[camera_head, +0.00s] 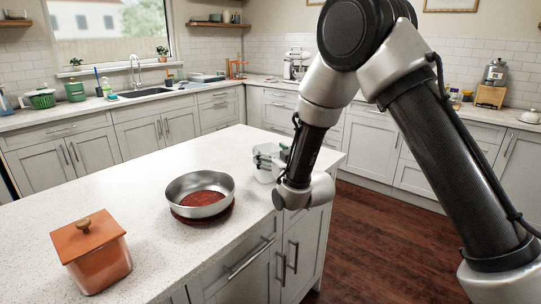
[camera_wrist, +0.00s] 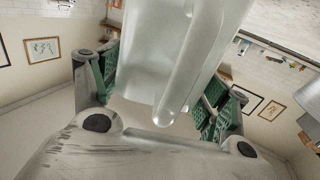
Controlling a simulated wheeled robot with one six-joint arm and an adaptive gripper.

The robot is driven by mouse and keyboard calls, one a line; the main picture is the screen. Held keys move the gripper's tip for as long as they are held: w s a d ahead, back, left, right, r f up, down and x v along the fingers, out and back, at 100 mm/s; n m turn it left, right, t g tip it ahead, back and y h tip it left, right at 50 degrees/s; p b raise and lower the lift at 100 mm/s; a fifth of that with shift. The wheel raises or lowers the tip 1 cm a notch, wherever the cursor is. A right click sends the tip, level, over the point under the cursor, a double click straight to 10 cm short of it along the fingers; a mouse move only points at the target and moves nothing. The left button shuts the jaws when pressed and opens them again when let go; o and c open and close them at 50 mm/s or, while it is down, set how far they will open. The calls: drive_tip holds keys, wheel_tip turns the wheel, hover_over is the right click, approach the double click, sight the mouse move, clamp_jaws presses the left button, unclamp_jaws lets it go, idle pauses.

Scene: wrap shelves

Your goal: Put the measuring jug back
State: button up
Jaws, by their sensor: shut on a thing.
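The measuring jug is a pale, translucent vessel with a long handle. It fills the upper middle of the wrist view (camera_wrist: 140,50), between the green finger pads of my gripper (camera_wrist: 160,92), which is shut on it. In the head view the jug (camera_head: 264,174) shows only in part at the right end of the island, partly hidden by my wrist. My gripper (camera_head: 268,155) is largely hidden there too. I cannot tell whether the jug touches the worktop.
A steel pan (camera_head: 201,204) sits on a dark red round mat (camera_head: 205,220) left of the jug. An orange lidded canister (camera_head: 92,252) stands at the island's near left. Counters with a sink (camera_head: 143,92) and a stand mixer (camera_head: 297,64) line the walls. The island (camera_head: 110,190) is otherwise largely clear.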

drive_tip(key=shift+f, duration=0.2)
drive_tip(key=o, duration=1.3)
drive_tip(key=shift+c, duration=0.2)
drive_tip(key=shift+r, duration=0.1)
